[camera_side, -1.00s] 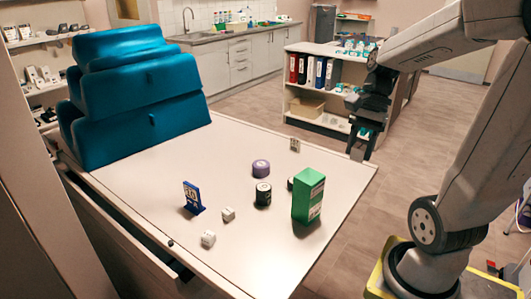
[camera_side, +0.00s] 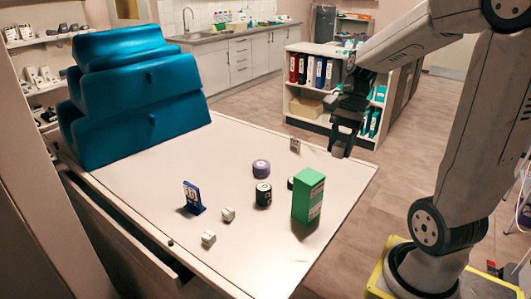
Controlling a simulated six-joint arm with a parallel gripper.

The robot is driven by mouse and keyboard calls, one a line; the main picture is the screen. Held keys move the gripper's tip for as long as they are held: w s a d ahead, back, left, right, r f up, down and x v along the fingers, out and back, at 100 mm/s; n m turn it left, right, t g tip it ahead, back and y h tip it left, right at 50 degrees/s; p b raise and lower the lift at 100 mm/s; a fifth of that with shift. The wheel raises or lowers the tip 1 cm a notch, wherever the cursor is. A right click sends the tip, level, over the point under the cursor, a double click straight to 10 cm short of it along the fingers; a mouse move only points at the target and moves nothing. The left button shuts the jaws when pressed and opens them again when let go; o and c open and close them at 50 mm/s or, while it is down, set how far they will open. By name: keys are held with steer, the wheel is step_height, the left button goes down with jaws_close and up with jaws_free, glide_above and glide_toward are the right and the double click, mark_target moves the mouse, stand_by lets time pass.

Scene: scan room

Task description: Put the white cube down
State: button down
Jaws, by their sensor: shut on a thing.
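My gripper (camera_side: 341,148) is at the back right, near the table's far right corner and above table height. Its dark fingers point down and are shut on the white cube; the fingers hide most of it, and only a small pale patch shows between the tips. Two other small white cubes lie on the table: one near the middle (camera_side: 228,214) and one nearer the front (camera_side: 208,238). The white table (camera_side: 150,195) lies left of my gripper.
A green box (camera_side: 307,197) stands at the right, with a black cylinder (camera_side: 263,194) and a purple roll (camera_side: 261,168) beside it. A blue stand (camera_side: 193,198) and a small pale marked block (camera_side: 295,145) also stand there. Blue stepped cushions (camera_side: 135,95) fill the back left.

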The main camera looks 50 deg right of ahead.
steer(key=w+d+f, duration=0.1)
steer(key=w+f, duration=0.1)
steer(key=w, duration=0.2)
glide_above(308, 178)
steer(key=d, duration=0.1)
steer(key=shift+s+f, duration=0.2)
steer(key=shift+f, duration=2.3)
steer(key=shift+w+d+f, duration=0.1)
steer(key=shift+w+f, duration=0.2)
steer(key=shift+f, duration=1.55)
steer(key=shift+f, duration=0.2)
steer(key=shift+c, duration=1.5)
jaws_free()
steer(key=shift+r, duration=0.1)
